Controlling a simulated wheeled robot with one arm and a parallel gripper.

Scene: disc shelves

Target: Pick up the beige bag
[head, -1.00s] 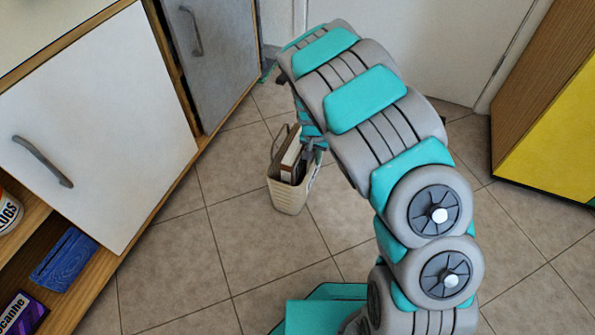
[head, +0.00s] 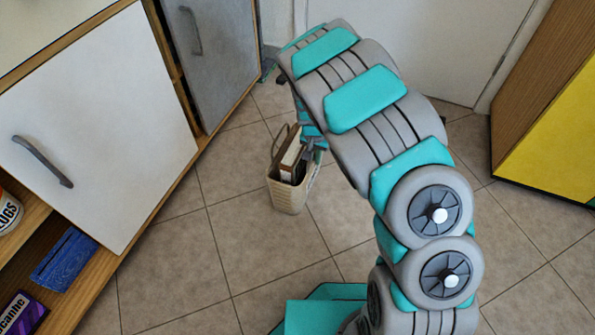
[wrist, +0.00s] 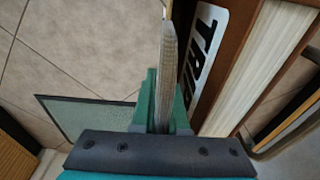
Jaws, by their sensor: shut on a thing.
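The beige bag (head: 287,196) is upright near the middle of the head view, with brown and white book-like items (head: 292,158) in its open top. My gripper (head: 314,144) is at the bag's right upper edge, partly hidden by my arm. In the wrist view, the green fingers of my gripper (wrist: 163,104) are shut on a thin beige strip of the bag (wrist: 168,65), seen edge-on. I cannot tell whether the bag touches the floor.
A white cabinet door (head: 95,125) and an open shelf with a blue item (head: 64,259) are on the left. A wood and yellow unit (head: 555,150) stands at the right. The tiled floor (head: 230,240) around the bag is clear.

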